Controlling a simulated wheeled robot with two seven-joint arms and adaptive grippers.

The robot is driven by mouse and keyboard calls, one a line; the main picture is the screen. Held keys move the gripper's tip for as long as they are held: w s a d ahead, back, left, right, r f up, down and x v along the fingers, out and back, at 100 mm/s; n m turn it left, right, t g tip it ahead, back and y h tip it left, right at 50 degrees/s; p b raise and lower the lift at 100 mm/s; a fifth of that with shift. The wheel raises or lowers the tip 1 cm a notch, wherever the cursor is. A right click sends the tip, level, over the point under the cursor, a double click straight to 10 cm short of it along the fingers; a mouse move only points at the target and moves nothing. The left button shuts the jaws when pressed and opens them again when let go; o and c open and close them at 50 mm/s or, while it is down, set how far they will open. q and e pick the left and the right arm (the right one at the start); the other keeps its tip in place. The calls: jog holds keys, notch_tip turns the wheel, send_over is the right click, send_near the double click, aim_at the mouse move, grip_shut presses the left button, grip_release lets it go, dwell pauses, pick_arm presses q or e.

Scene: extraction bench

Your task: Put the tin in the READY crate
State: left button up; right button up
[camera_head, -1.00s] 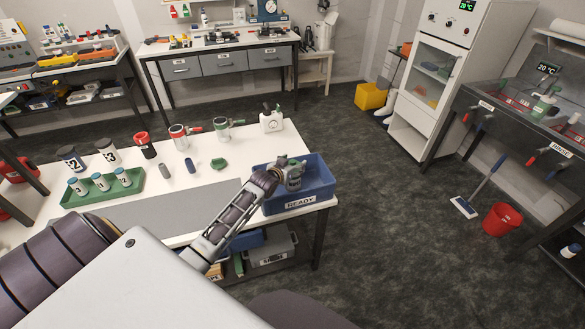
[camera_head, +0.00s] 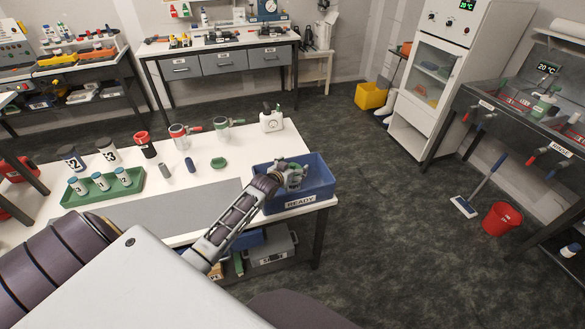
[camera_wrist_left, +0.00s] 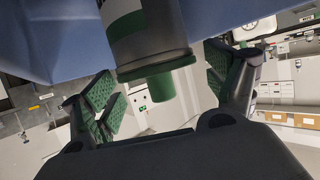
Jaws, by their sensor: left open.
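The tin (camera_wrist_left: 145,35), a grey cylinder with a green-and-white label and a green knob at one end, shows between the spread fingers in the left wrist view. My left gripper (camera_head: 295,175) is open over the blue READY crate (camera_head: 318,192) in the head view. In the left wrist view the gripper (camera_wrist_left: 165,95) has its green-padded fingers apart on both sides of the tin, with gaps beside its knob. The tin is inside the crate, mostly hidden by the gripper in the head view. Whether it rests on the crate's floor cannot be told. My right gripper is not in view.
The crate stands at the right end of the white table (camera_head: 235,145). A green tray (camera_head: 75,199) with several small jars stands at left. Larger containers, a green lid (camera_head: 218,163) and a white jug (camera_head: 271,121) stand farther back. A grey mat (camera_head: 170,207) lies at the front.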

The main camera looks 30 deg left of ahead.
pick_arm(q)
jog(key=shift+r, duration=0.15)
jog(key=shift+s, duration=0.1)
jog(key=a+v, duration=0.1)
jog(key=v, duration=1)
jog(key=shift+s+d+r, duration=0.15)
jog(key=shift+s+d, duration=0.25)
jog(key=shift+d, duration=0.1)
dwell(0.9)
